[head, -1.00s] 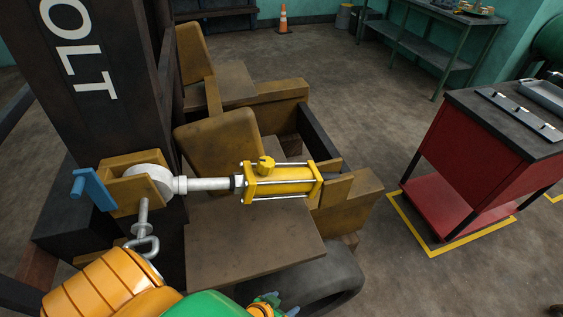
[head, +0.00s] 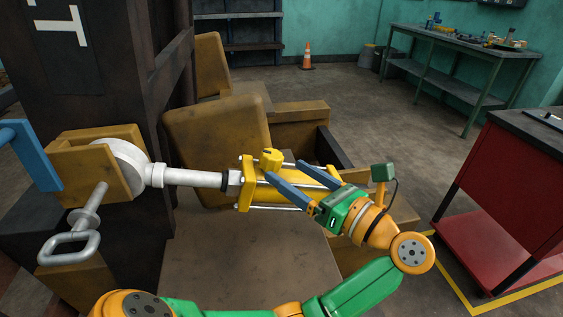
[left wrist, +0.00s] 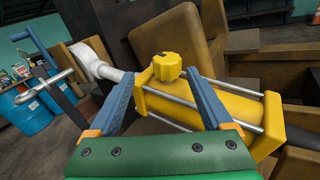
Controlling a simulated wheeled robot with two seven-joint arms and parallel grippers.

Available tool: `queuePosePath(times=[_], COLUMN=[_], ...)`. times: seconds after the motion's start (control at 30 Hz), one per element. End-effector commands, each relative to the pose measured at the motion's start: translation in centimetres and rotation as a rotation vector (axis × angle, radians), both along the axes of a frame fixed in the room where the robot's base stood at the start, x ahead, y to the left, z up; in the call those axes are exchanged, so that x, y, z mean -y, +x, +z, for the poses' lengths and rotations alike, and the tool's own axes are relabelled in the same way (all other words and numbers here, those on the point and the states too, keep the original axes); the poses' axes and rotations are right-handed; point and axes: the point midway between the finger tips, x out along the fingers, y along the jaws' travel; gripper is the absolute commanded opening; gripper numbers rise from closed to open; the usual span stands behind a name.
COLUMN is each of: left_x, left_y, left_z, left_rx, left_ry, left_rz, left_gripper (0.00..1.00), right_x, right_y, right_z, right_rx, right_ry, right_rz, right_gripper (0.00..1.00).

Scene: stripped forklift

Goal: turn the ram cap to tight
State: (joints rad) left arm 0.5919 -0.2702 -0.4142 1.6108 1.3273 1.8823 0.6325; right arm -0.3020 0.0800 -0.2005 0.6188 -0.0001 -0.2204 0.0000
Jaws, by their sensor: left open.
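The ram cap (head: 271,160) is a small yellow lobed knob on top of the yellow ram cylinder (head: 262,189). In the left wrist view the cap (left wrist: 167,66) stands just beyond the fingertips, near the middle. My left gripper (head: 284,167) is open, its two blue fingers reaching in from the right over the cylinder. In the left wrist view the left gripper (left wrist: 159,74) has its fingers spread, with the cap appearing between the tips. I cannot tell whether a finger touches it. My right gripper is not in view.
A white rod (head: 195,177) runs left from the cylinder to a yellow bracket (head: 75,172) with a blue-handled pin (head: 30,150) and a grey shackle-like handle (head: 68,248). A red cart (head: 490,200) stands right. A bench (head: 450,60) and cone (head: 307,55) are behind. Floor between is clear.

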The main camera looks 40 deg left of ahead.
Motion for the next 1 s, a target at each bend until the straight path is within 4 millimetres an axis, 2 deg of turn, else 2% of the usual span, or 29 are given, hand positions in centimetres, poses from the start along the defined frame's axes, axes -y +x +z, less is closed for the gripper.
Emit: queuePosePath(times=[0.07, 0.2, 0.4, 0.67, 0.77, 0.9, 1.0], left_x=[-0.7, -3.5, -6.6, -7.1, -7.0, -7.0, -7.0], left_y=[0.0, 0.2, 0.5, 0.6, 0.6, 0.6, 0.6], left_z=[0.2, 0.6, 0.3, 0.0, 0.0, 0.0, 0.0], left_rx=[0.005, 0.001, 0.0, -0.001, -0.001, 0.0, 0.0], left_ry=[-0.01, -0.005, -0.004, -0.005, -0.005, -0.004, -0.005], left_rz=[0.004, 0.006, 0.005, 0.003, 0.003, 0.003, 0.004], left_gripper=[0.83, 0.83, 0.83, 0.83, 0.62, 0.24, 0.0], right_x=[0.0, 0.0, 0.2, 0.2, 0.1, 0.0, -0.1], right_y=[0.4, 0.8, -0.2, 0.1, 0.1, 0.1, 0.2], right_z=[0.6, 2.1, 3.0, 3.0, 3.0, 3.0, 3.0], right_rx=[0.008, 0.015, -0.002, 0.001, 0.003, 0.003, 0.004], right_ry=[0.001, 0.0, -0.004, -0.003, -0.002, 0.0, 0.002], right_rz=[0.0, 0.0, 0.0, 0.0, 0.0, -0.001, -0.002], right_gripper=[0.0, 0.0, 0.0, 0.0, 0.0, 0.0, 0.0])
